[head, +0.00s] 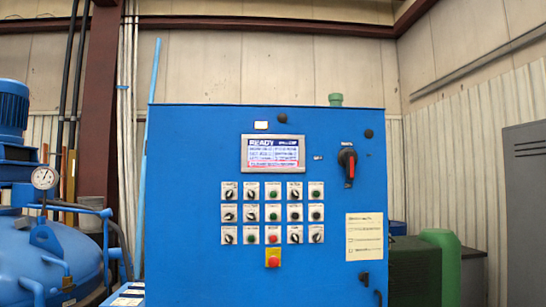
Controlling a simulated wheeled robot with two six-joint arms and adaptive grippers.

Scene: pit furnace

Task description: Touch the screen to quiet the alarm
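The screen (275,151) is a small lit rectangle in the upper middle of a blue control cabinet (190,180). Its top line reads "READY", with rows of small text below and a red-outlined strip along the bottom. The smaller text is too fine to read. Nothing covers the screen. Neither of my grippers shows in the head view.
Below the screen are rows of knobs and buttons (272,213) and a red emergency stop (273,257) on yellow. A red and black rotary switch (348,166) sits to the right. A blue vessel with a gauge (43,178) stands left, a grey cabinet (525,210) right.

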